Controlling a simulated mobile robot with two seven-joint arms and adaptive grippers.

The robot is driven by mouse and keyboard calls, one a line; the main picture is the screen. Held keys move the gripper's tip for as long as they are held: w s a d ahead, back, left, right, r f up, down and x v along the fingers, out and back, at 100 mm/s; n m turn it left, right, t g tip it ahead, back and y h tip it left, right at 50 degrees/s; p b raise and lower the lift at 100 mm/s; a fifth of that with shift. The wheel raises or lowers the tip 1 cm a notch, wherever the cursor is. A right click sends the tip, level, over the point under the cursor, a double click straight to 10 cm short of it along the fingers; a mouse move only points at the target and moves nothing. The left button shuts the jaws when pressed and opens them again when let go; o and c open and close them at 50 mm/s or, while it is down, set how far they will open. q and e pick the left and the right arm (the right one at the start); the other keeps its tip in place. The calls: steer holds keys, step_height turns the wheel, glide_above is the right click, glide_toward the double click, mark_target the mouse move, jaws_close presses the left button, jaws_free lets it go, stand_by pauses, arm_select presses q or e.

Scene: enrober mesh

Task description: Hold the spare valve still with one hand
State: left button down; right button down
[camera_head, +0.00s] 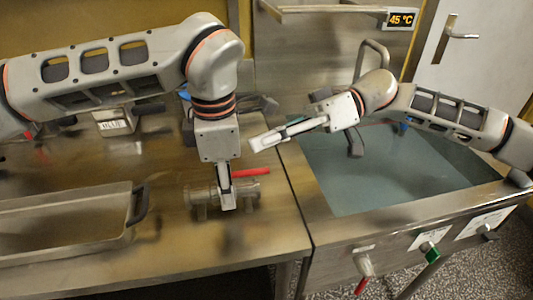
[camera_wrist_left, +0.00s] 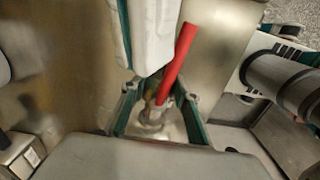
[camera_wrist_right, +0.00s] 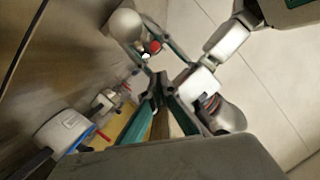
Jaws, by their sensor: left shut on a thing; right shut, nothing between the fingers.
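The spare valve (camera_head: 249,190) lies on the steel table, a grey metal body with a red lever (camera_head: 250,172) pointing right. My left gripper (camera_head: 228,203) comes down from above and is shut on the valve's body, hiding its middle. In the left wrist view the red lever (camera_wrist_left: 176,62) rises past the white finger, and part of the grey body (camera_wrist_left: 152,116) shows between the linkages. My right gripper (camera_head: 256,143) is shut and empty, in the air above and to the right of the valve, pointing left.
A metal pan (camera_head: 70,246) with a dark handle stands left of the valve. A tank (camera_head: 375,170) is on the right, with a red-levered valve (camera_head: 364,265) on its front. A labelled box (camera_head: 113,121) sits behind. The table's front is clear.

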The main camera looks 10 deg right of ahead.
steer(key=shift+s+d+f, duration=0.1)
steer(key=shift+s+f, duration=0.65)
steer(key=shift+f, duration=0.35)
steer(key=shift+s, duration=0.6)
steer(key=s+a, duration=0.1)
steer(key=s, duration=0.1)
steer(key=s+a, duration=0.1)
steer(key=s, duration=0.2)
steer(key=s+a, duration=0.2)
steer(key=shift+s+f, duration=0.2)
steer(key=shift+s, duration=0.2)
steer(key=shift+s+a, duration=0.2)
steer(key=shift+a, duration=0.35)
steer(key=shift+a+f+m+t, duration=0.1)
steer(key=shift+a+m+t, duration=0.35)
steer(key=shift+m+t, duration=0.05)
steer(key=shift+w+d, duration=0.1)
stand_by(0.5)
